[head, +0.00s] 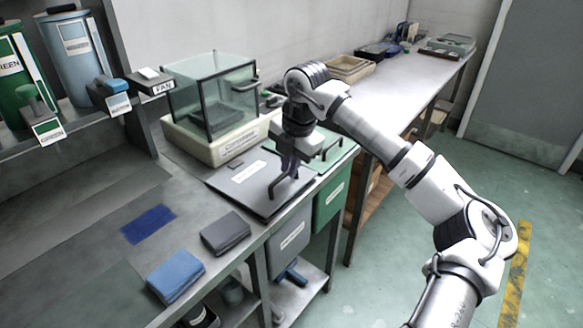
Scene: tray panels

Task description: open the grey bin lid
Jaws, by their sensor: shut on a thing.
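The grey bin lid (239,183) is a flat grey panel with a label, set at the bench's front edge above the grey bin (289,240). It looks flat or nearly so; I cannot tell whether it is slightly raised. Its dark bar handle (279,191) stands near the lid's right side. My gripper (288,172) points down over the lid and is shut on this handle. The fingers hide the handle's far part.
A green bin (331,199) with its own handled lid (328,154) is just right. A glass case in a cream tray (216,145) stands behind the lid. A dark grey folded cloth (225,233) and a blue one (175,276) lie in front, left.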

